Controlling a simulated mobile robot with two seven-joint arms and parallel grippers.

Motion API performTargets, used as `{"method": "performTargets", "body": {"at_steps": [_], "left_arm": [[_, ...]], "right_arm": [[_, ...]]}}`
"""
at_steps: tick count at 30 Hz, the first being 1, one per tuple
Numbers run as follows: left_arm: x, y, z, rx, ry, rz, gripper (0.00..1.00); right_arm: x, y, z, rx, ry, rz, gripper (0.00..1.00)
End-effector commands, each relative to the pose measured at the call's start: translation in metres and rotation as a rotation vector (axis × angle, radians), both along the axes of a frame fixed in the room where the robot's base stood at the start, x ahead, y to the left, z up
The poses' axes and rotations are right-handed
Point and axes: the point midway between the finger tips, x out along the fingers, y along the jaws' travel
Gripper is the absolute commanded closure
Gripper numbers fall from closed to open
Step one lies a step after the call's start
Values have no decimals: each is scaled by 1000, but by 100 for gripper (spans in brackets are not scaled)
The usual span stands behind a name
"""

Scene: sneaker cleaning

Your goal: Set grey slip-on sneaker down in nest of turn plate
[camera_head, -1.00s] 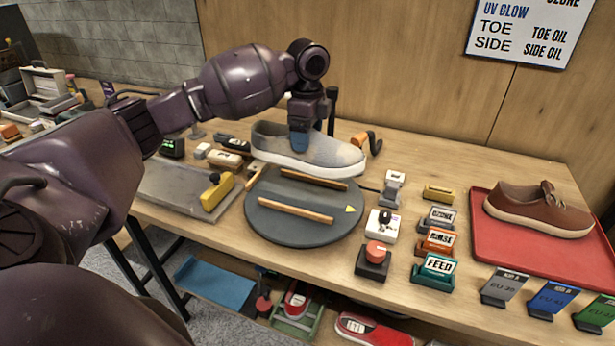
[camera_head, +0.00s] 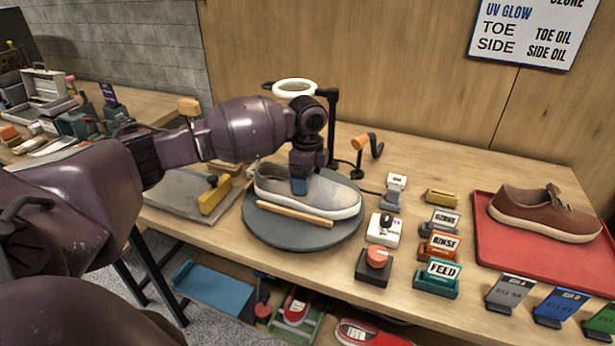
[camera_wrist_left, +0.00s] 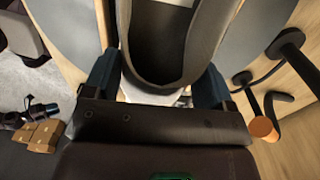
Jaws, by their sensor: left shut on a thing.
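The grey slip-on sneaker (camera_head: 325,196) is upright over the round dark turn plate (camera_head: 290,238), its toe pointing right. It lies just behind the front wooden bar (camera_head: 293,213) of the nest and hides the rear bar. I cannot tell whether its sole touches the plate. In the left wrist view the sneaker's dark opening (camera_wrist_left: 172,45) shows between the two blue fingers (camera_wrist_left: 160,80). My right gripper is not in view.
A ring lamp (camera_head: 294,89) on a black stand and an orange-handled crank (camera_head: 366,142) stand behind the plate. A red button (camera_head: 377,257) and labelled blocks stand to its right. A red tray (camera_head: 520,240) holds a brown sneaker (camera_head: 543,213).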

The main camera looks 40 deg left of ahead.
Motion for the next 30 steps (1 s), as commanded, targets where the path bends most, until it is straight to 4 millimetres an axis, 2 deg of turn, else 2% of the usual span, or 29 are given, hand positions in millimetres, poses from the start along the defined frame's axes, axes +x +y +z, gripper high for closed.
{"method": "performTargets", "body": {"at_steps": [8,9,13,23,26,30], "left_arm": [[0,0,0,-1,-2,1,72],[0,0,-1,0,-1,1,21],[0,0,-1,0,-1,1,1],[0,0,4,0,-2,1,0],[1,0,16,0,-5,1,0],[1,0,41,1,-7,1,0]], "right_arm": [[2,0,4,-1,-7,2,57],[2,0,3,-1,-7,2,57],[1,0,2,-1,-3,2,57],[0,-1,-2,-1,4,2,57],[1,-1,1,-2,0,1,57],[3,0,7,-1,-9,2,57]]}}
